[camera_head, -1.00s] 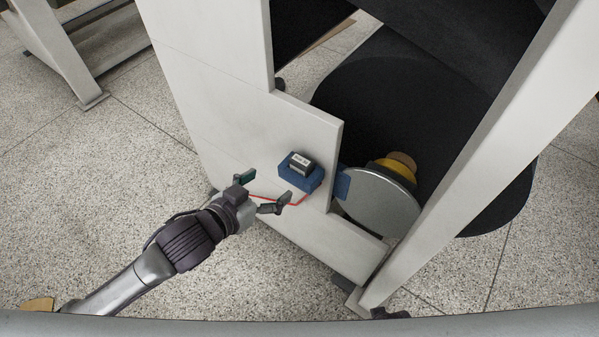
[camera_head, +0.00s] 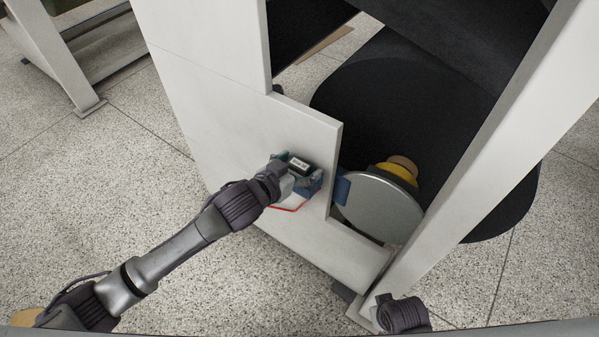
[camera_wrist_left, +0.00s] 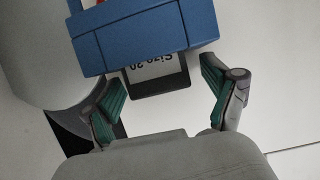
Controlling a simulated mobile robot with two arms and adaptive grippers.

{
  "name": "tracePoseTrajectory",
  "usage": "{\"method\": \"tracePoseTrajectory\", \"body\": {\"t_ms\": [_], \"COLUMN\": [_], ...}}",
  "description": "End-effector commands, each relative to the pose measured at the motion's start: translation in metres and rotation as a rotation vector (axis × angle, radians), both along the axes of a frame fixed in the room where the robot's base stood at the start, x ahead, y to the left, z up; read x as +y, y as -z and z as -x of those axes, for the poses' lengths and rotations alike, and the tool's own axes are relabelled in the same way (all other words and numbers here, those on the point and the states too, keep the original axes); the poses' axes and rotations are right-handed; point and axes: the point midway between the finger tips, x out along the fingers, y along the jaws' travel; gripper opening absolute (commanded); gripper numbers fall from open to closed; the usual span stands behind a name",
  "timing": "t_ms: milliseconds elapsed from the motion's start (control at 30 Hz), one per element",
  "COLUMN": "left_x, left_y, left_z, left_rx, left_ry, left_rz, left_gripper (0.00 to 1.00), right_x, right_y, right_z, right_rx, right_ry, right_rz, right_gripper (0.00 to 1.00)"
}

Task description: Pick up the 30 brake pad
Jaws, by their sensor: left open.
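The brake pad (camera_head: 301,164), a small black block with a white label, sits in a blue holder (camera_head: 313,188) on the side of the white machine frame. In the left wrist view the black pad (camera_wrist_left: 165,86) shows below the blue holder (camera_wrist_left: 150,38). My left gripper (camera_head: 300,178) is at the holder in the head view. In the left wrist view its green-padded fingers (camera_wrist_left: 162,88) are open, one on each side of the pad, with visible gaps.
A silver disc (camera_head: 378,207) with a yellow hub (camera_head: 396,173) is right of the holder, inside the white frame (camera_head: 230,130). A thin red line (camera_head: 288,209) runs below the holder. Speckled floor (camera_head: 190,285) is open at the lower left.

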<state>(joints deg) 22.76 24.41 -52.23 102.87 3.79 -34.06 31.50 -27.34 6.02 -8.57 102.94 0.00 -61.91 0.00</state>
Motion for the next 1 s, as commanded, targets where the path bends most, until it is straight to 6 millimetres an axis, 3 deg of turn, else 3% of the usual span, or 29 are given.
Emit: {"method": "tracePoseTrajectory", "body": {"t_ms": [233,667,1000], "left_x": [-0.0011,-0.0008,-0.0010], "left_y": [0.0006,0.0007,-0.0049], "left_z": [-0.0010,-0.0008,-0.0011], "left_rx": [0.000,0.001,-0.001], "left_ry": [0.001,0.001,0.001], "left_rz": [0.000,0.000,0.001], "left_gripper": [0.86,0.15,0.15], "right_x": [-0.0001,0.0001,0.0004], "right_y": [-0.0017,-0.0015,-0.0024], "right_z": [-0.0002,0.0000,-0.0002], "right_rx": [-0.001,-0.001,-0.003], "right_ry": [0.000,0.000,0.000], "right_rz": [0.000,0.000,-0.001], "right_gripper": [0.00,0.00,0.00]}}
